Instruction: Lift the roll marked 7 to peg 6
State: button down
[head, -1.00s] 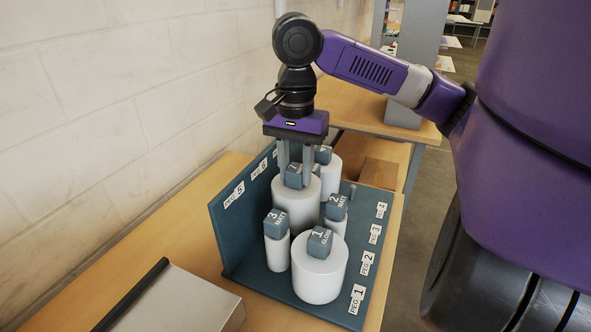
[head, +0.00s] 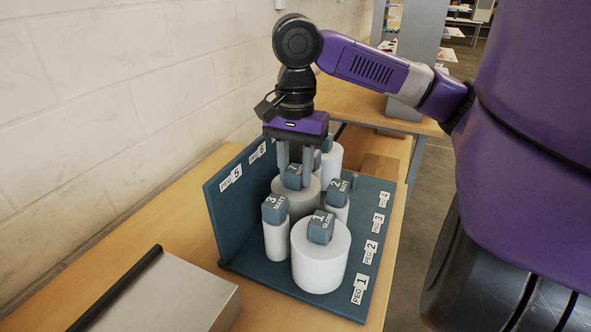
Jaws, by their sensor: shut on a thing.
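My gripper (head: 294,168) points down, shut on the blue-grey block on top of a wide white roll (head: 309,191). The mark on this block (head: 293,177) looks like a 7. The roll is upright in the back part of the blue peg rack (head: 222,225), behind the rolls marked 3 and 1. Its lower part is hidden, so I cannot tell whether it rests on the base. The peg 6 label (head: 258,152) is on the rack's left wall, left of my gripper. Any peg there is hidden.
Close around the held roll stand roll 3 (head: 276,240), roll 2 (head: 337,213), roll 1 (head: 320,265) and another white roll (head: 334,160) behind. A grey flat machine (head: 165,295) lies at the front left.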

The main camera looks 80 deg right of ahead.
jog(key=shift+f, duration=0.3)
jog(key=c, duration=0.9)
grip_release()
notch_tip(320, 180, up, 6)
jog(key=p, duration=0.6)
jog(key=shift+p, duration=0.35)
